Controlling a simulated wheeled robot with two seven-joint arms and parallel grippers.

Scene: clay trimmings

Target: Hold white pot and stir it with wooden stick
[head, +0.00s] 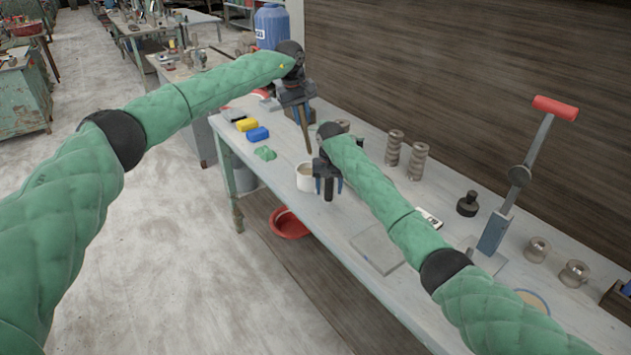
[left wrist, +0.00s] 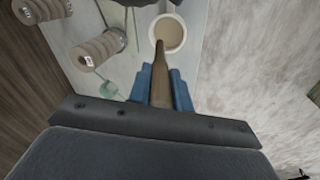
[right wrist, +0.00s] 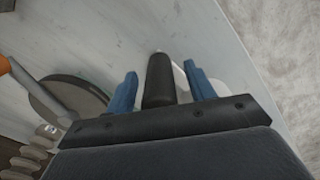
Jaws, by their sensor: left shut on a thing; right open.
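The white pot (head: 305,178) stands near the table's front edge; its beige contents show in the left wrist view (left wrist: 170,34). My left gripper (head: 298,97) is shut on the wooden stick (head: 305,132), which points down. The stick's lower tip appears just above the pot's rim in the head view. My right gripper (head: 328,184) is open. Its blue fingers stand on either side of the pot's black handle (right wrist: 158,82), with visible gaps. Part of the white pot (right wrist: 182,82) shows behind the handle; the gripper hides some of it.
Coiled stacks (head: 394,147) stand behind my right arm. A red-handled lever press (head: 520,175) stands right. A red basin (head: 288,224) is below the table.

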